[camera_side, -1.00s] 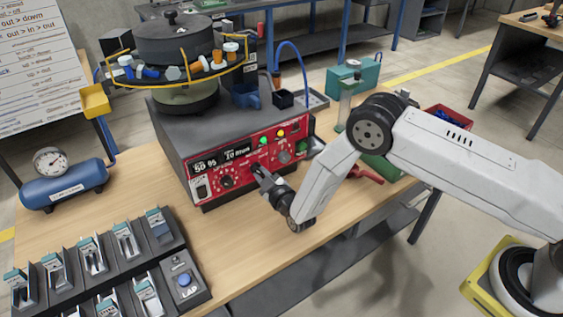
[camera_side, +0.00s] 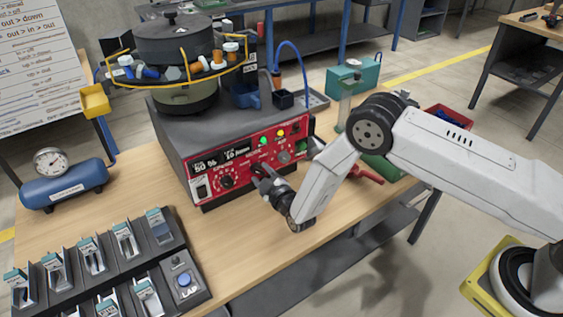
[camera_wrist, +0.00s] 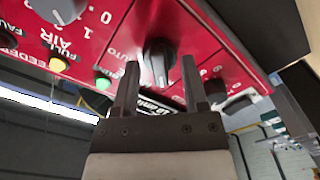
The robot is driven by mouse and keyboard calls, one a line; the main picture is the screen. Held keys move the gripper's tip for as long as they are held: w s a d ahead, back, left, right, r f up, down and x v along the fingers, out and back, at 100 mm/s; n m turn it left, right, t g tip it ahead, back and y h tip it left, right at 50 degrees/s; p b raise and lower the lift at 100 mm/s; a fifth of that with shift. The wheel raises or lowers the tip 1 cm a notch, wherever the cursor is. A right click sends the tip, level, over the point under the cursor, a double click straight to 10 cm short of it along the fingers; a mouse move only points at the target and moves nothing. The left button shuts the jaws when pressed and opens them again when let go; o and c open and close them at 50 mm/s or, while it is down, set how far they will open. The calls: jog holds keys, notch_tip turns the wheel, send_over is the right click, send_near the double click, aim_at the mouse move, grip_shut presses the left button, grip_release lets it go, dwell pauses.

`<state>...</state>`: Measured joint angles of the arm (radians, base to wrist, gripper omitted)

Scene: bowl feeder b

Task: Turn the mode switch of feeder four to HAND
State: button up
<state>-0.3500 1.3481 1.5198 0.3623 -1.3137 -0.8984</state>
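The feeder's red control panel (camera_side: 228,166) faces my arm in the side view; it also fills the top of the wrist view (camera_wrist: 205,22). A black switch knob (camera_wrist: 158,60) with a pale pointer line sits on it, with an AUTO label (camera_wrist: 118,54) to its left in the wrist view. The HAND label cannot be made out. My gripper (camera_wrist: 160,66) is open, one finger on each side of the knob, with a visible gap at both sides. In the side view my gripper (camera_side: 259,177) is close in front of the panel and hides this knob.
A second knob (camera_wrist: 60,8) by the AIR lettering and another black knob (camera_wrist: 232,104) flank it. Green (camera_wrist: 103,82) and yellow (camera_wrist: 58,65) lamps are close by. The bowl (camera_side: 178,42) stands on top.

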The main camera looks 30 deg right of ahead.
jog(key=shift+s, duration=0.15)
jog(key=s, duration=0.7)
jog(key=shift+s, duration=0.25)
dwell(0.3)
jog(key=shift+r, duration=0.1)
jog(key=s+d+r+m+g, duration=0.2)
jog(key=d+r+m+g, duration=0.2)
jog(key=d+r+g, duration=0.4)
jog(key=s+d+r+m+g, duration=0.2)
jog(key=s+d+r+g, duration=0.1)
jog(key=s, duration=0.7)
jog(key=s+d+r+m+g, duration=0.3)
jog(key=s+d+r+g, duration=0.1)
jog(key=s, duration=0.6)
jog(key=shift+s, duration=0.35)
